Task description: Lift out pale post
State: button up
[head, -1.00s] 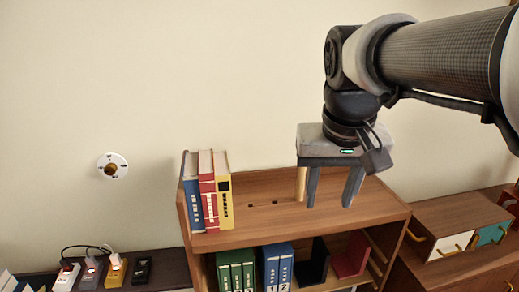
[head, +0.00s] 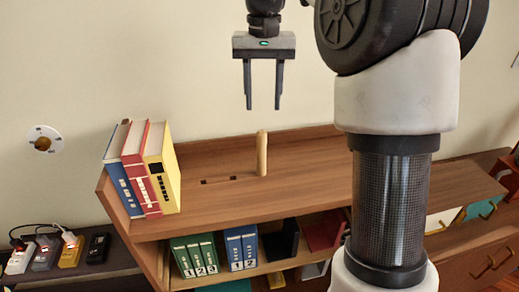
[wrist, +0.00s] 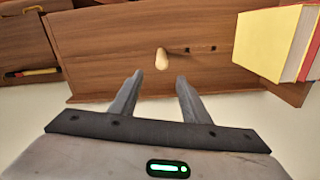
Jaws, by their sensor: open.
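The pale post (head: 262,153) stands upright on the top board of the bookshelf, to the right of two dark slots (head: 218,180). In the wrist view the post (wrist: 162,59) shows from above, just beyond the fingertips and roughly in line with the gap between them. My gripper (head: 263,106) is open and empty, pointing down above the post in the head view, with clear space between its tips and the post's top. The open fingers also show in the wrist view (wrist: 160,76). The bottom of the post's seat is hidden.
Three books (head: 163,168), blue, red and yellow, lean at the left end of the shelf top (head: 300,190). My arm covers the shelf's right part. The wall stands close behind; the board around the post is clear.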

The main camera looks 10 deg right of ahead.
aim_at(261, 152)
notch_tip(261, 152, down, 11)
jog(key=shift+s+a+b, duration=0.1)
jog(key=shift+b, duration=0.25)
notch_tip(261, 152, down, 5)
jog(key=shift+s+a, duration=0.1)
jog(key=shift+a, duration=0.05)
jog(key=shift+c, duration=0.3)
grip_shut()
